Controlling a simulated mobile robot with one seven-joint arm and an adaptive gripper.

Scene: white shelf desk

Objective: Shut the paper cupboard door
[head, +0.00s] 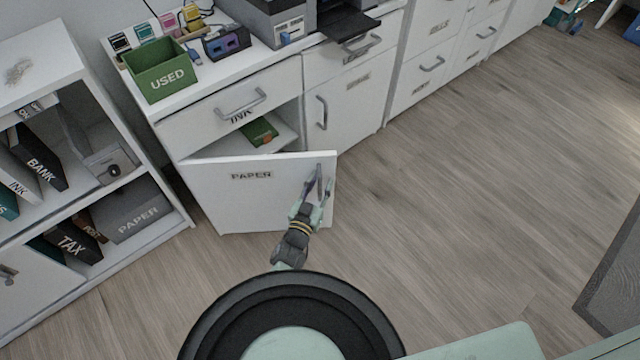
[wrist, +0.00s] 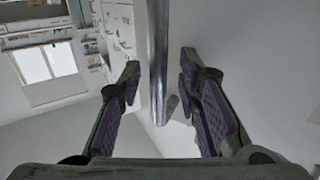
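The white cupboard door (head: 250,195) labelled PAPER stands open from the desk front, swung out from its left side. Its free right edge points out over the floor. My gripper (head: 317,184) is at the outer face of the door, near that free edge. In the wrist view, a vertical metal bar handle (wrist: 158,50) stands between the fingers of my gripper (wrist: 160,88). The fingers are spread, with a gap on both sides of the bar. The door face (wrist: 235,45) fills the right of that view. In the head view my gripper largely hides the handle.
Inside the open cupboard is a green object (head: 260,132). The INK drawer (head: 228,110) above is shut. A shelf unit (head: 165,205) with binders and boxes stands to the left. A green USED bin (head: 160,72) sits on the desk. The wooden floor (head: 450,190) to the right is clear.

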